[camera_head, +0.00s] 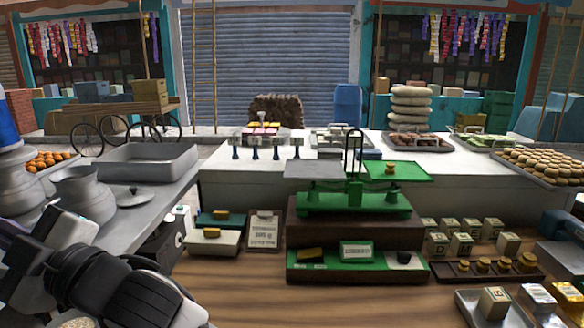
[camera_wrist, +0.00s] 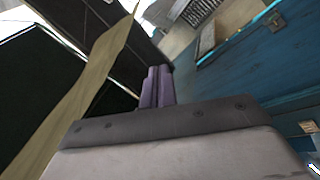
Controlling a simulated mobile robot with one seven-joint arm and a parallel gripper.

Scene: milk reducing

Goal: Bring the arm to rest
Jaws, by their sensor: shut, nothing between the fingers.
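My gripper (camera_wrist: 158,72) shows in the wrist view with its two purple-grey fingers side by side and touching, shut and empty. Nothing touches the fingertips. Behind them are a blue wooden panel (camera_wrist: 235,72) at the right and a pale wooden pole (camera_wrist: 85,95) at the left. In the head view my arm shows at the lower left, in front of the grey side counter (camera_head: 150,205). The fingers cannot be made out in that view.
Metal pots (camera_head: 82,192) and a grey tray (camera_head: 147,163) stand beside my arm. A green balance scale (camera_head: 354,195) stands mid-counter. Labelled blocks (camera_head: 462,243) and a tray of brown weights (camera_head: 485,268) are at the right. Bare wood (camera_head: 260,300) lies in front.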

